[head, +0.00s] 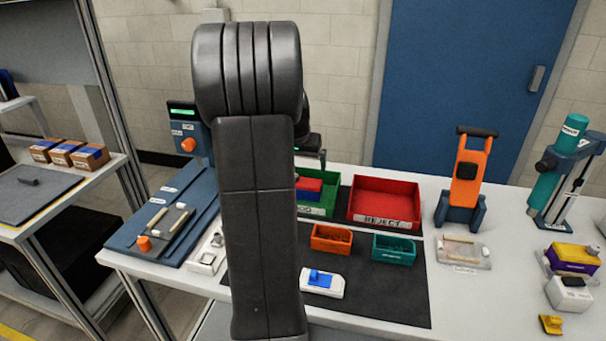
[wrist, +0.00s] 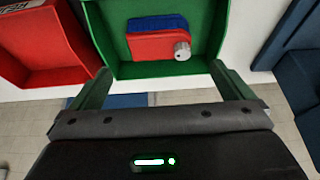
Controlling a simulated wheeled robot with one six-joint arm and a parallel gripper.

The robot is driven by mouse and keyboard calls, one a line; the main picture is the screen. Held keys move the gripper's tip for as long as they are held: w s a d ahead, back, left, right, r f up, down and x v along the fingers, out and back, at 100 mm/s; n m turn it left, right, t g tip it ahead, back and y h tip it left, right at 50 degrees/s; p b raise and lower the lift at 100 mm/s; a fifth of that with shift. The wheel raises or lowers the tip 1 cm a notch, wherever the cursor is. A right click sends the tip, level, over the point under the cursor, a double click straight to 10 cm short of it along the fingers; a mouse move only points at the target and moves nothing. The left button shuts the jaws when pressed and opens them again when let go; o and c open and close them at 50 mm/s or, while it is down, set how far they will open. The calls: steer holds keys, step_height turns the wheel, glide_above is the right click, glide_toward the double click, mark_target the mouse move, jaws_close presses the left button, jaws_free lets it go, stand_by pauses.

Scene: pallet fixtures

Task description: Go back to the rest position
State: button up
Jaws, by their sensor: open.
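My gripper (wrist: 160,72) is open, its two fingers spread wide with nothing between them. In the wrist view it is over the near edge of the green bin (wrist: 210,55). A red part with a grey knob (wrist: 158,46) and a blue part (wrist: 155,23) lie in that bin, apart from the fingers. In the head view my raised arm hides most of the gripper and the left part of the green bin (head: 317,208).
The red REJECT bin (head: 384,220) stands right of the green one. An orange bin (head: 331,238), a teal bin (head: 394,247) and a white block with a blue top (head: 321,281) are on the dark mat (head: 400,300). An orange stand (head: 465,180) rises at right.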

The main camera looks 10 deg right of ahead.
mark_target(305, 184)
steer(key=shift+v, duration=0.75)
steer(key=shift+f, duration=0.15)
steer(key=x, duration=1.2)
steer(key=shift+f, duration=0.25)
step_height(305, 184, up, 4)
steer(key=shift+f, duration=0.15)
steer(key=shift+w+r, duration=0.1)
steer(key=shift+r, duration=0.15)
